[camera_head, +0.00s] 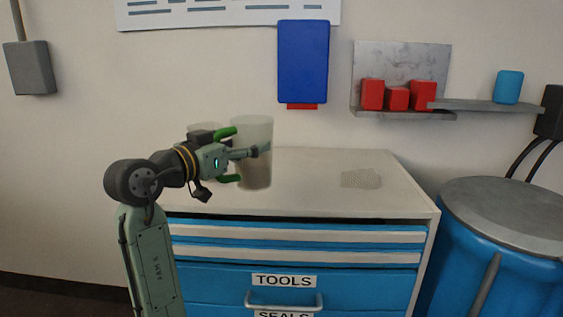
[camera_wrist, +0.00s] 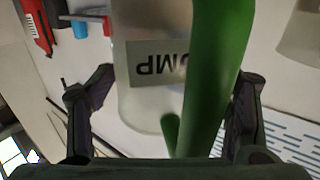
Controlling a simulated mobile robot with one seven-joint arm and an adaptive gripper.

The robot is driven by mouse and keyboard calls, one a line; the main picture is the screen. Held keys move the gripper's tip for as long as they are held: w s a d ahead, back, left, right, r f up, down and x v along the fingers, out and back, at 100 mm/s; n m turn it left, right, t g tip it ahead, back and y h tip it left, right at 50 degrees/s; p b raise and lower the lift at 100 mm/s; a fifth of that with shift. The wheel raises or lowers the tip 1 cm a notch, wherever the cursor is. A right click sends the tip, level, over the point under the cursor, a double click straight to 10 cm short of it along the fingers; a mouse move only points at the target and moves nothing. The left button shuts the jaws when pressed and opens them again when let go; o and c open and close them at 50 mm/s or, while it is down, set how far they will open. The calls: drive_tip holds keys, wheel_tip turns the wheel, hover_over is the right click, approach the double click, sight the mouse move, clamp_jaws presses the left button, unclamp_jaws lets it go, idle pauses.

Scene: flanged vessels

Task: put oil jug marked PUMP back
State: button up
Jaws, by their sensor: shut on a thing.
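The oil jug (camera_head: 252,170) is translucent, with brownish contents and a green handle. In the wrist view its pale label (camera_wrist: 160,63) shows upside down with "UMP" readable, and the green handle (camera_wrist: 215,70) runs close in front of the camera. My gripper (camera_head: 245,153) is shut on the jug, with its fingers (camera_wrist: 168,105) on either side of the handle. The jug appears upright at the cabinet top; I cannot tell whether its base touches. A second translucent vessel (camera_head: 205,128) stands behind my gripper, partly hidden.
The blue cabinet's pale top (camera_head: 400,195) is mostly clear right of the jug, with a grey speckled patch (camera_head: 361,179) on it. A wall shelf holds red containers (camera_head: 397,98) and a blue one (camera_head: 508,87). A blue drum (camera_head: 500,250) stands at right.

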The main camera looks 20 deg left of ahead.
drive_tip(key=w+f+p, duration=0.2)
drive_tip(key=w, duration=0.5)
drive_tip(key=w+d+f+p, duration=0.1)
drive_tip(key=w+f+p, duration=0.1)
drive_tip(key=w, duration=0.5)
drive_tip(key=shift+w+f+p, duration=0.25)
drive_tip(key=shift+f+p, duration=0.1)
drive_tip(key=shift+p, duration=0.35)
drive_tip(key=shift+f, duration=0.1)
drive_tip(key=o, duration=1.3)
drive_tip(key=shift+f, duration=0.1)
